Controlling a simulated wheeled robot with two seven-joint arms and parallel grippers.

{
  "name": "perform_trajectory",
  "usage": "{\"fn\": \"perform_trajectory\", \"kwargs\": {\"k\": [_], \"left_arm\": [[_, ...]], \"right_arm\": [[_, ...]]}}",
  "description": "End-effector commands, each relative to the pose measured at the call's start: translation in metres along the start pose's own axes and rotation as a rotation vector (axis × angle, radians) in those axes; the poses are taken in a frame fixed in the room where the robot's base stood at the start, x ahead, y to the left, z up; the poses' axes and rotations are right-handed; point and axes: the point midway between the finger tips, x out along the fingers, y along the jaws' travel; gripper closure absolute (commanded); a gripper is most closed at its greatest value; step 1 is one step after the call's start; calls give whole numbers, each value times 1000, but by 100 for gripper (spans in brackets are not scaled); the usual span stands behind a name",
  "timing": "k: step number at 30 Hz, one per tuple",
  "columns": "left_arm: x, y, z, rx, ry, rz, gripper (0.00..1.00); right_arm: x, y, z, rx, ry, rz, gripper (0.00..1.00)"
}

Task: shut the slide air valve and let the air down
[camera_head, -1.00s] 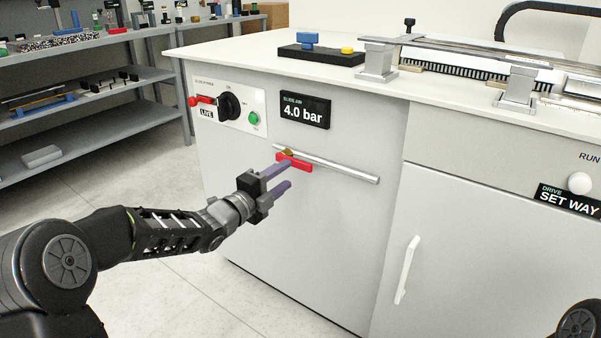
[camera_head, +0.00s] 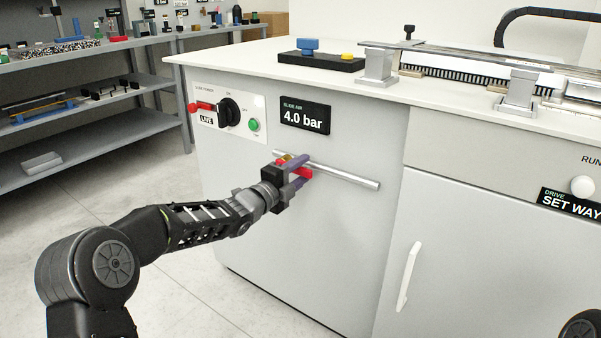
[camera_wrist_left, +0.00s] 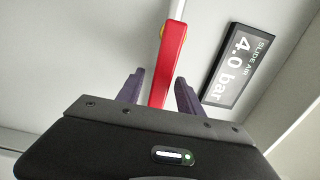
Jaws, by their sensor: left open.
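The slide air valve has a red lever (camera_head: 299,171) on a brass body (camera_head: 291,159), at the left end of a grey pipe (camera_head: 345,175) on the cabinet front. The lever lies roughly along the pipe. My left gripper (camera_head: 297,175) is open at the lever. In the left wrist view the red lever (camera_wrist_left: 171,65) runs between the two purple fingers (camera_wrist_left: 160,90), with a gap visible on the right side. The slide air display (camera_head: 305,113) reads 4.0 bar, and it also shows in the left wrist view (camera_wrist_left: 237,65). My right gripper is not in view.
A panel (camera_head: 226,106) with a red key-like handle, black knob and green button sits above left of the valve. A white door handle (camera_head: 408,277) and a SET WAY sign (camera_head: 571,203) are to the right. The floor at left is clear.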

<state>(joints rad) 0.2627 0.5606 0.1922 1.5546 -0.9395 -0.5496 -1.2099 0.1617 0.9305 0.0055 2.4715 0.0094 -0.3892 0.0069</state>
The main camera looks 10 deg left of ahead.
Motion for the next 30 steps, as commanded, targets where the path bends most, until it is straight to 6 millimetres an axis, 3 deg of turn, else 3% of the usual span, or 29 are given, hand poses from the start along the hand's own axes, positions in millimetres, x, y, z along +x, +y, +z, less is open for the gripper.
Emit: {"fn": "perform_trajectory", "kwargs": {"k": [4,19,30], "left_arm": [[0,0,0,0,0,0,58],[0,0,0,0,0,0,99],[0,0,0,0,0,0,100]], "right_arm": [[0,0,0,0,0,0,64],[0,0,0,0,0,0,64],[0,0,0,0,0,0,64]]}}
